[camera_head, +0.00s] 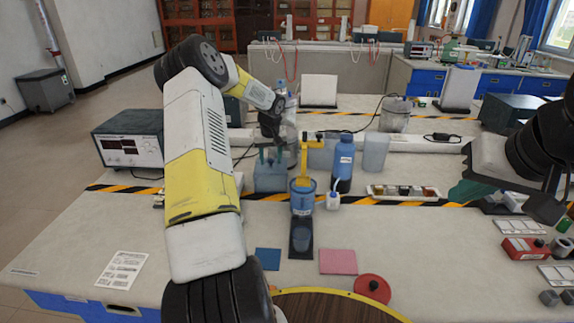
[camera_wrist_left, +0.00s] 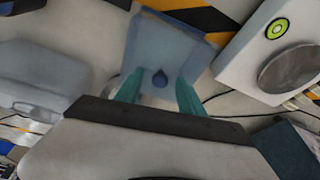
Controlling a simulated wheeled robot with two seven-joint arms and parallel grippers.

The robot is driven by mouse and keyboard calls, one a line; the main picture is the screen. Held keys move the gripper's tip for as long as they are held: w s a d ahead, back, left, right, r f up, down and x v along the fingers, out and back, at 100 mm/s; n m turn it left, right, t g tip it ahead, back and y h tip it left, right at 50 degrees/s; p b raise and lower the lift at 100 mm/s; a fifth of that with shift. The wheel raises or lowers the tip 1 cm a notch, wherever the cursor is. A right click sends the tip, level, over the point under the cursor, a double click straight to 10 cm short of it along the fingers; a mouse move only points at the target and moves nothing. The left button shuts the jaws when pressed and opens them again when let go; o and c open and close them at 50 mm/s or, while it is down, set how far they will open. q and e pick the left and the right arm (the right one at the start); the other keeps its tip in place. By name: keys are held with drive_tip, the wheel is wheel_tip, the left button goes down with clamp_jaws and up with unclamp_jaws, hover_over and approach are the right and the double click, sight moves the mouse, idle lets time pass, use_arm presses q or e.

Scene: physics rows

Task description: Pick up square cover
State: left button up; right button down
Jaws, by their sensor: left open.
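The square cover (camera_wrist_left: 165,50) is a bluish, see-through square lid with a small dark blue knob (camera_wrist_left: 160,79). It sits on a translucent square container, which stands on the bench in the head view (camera_head: 270,182). My left gripper (camera_wrist_left: 159,95) is open, its teal fingers on either side of the knob in the left wrist view. I cannot tell whether they touch the lid. In the head view the left gripper (camera_head: 268,156) is just above the container, partly hidden by my arm. My right gripper (camera_head: 470,191) is at the right, above the bench; its jaw gap is unclear.
A blue device with a yellow top (camera_head: 303,198) stands right of the container, beside a blue bottle (camera_head: 343,160). A power supply (camera_head: 130,145) is at the left. A blue square (camera_head: 267,259), pink square (camera_head: 338,261) and red round lid (camera_head: 373,288) lie in front.

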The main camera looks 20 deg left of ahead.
use_arm(q)
clamp_jaws()
idle(1.4)
